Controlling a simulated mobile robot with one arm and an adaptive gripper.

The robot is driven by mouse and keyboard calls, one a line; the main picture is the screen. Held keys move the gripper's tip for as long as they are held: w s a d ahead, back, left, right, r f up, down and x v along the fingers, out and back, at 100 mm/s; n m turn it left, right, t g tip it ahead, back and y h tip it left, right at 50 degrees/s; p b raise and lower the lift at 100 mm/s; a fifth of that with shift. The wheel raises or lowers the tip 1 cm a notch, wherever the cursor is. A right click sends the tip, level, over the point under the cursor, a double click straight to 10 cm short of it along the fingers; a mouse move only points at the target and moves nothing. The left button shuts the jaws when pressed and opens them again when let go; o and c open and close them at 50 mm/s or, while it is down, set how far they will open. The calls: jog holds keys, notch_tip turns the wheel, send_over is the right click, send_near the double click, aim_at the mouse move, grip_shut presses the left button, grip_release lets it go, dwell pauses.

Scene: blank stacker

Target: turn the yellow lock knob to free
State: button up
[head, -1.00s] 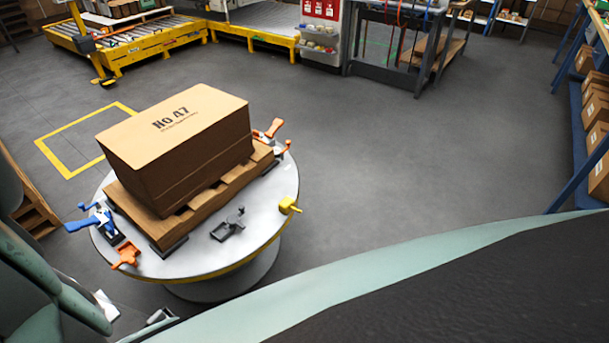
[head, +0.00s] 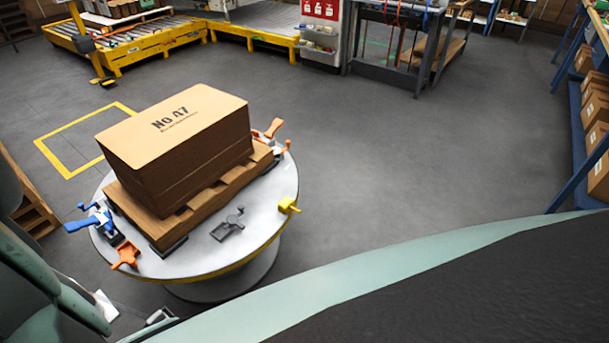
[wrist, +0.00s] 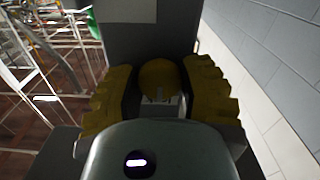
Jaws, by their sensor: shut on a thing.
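A round yellow knob (wrist: 158,77) shows in the wrist view, between the two ribbed dark-yellow fingers of my gripper (wrist: 160,86). The fingers are closed on its left and right sides. Behind it is a dark grey upright panel (wrist: 150,42) with a pale patch at its top. The knob's lower part is partly hidden by my gripper's body, so its turn position cannot be told. In the head view a small yellow piece (head: 288,205) sits at the right rim of the round table; I cannot tell whether it is the same knob. My gripper is not clearly seen there.
The round grey table (head: 262,222) carries a large box (head: 180,140) marked No 47 on a wooden pallet (head: 150,207). Blue (head: 88,221) and orange (head: 125,255) clamps stand around it. Open floor (head: 420,150) lies to the right, with blue shelving (head: 575,165) beyond.

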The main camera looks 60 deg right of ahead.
jog(key=shift+f+m, duration=0.1)
jog(key=shift+m, duration=0.2)
jog(key=m+b, duration=0.3)
jog(key=shift+d+f+m, duration=0.1)
jog(key=shift+f+m, duration=0.05)
jog(key=shift+m, duration=0.15)
jog(key=m+b, duration=0.2)
jog(key=m, duration=0.1)
jog(key=shift+m, duration=0.3)
jog(key=m+b, duration=0.4)
jog(key=m, duration=0.2)
jog(key=shift+a+m+b, duration=0.2)
jog(key=shift+m+b, duration=1)
jog(key=shift+m, duration=0.8)
jog(key=o, duration=1.2)
jog(key=shift+r, duration=0.25)
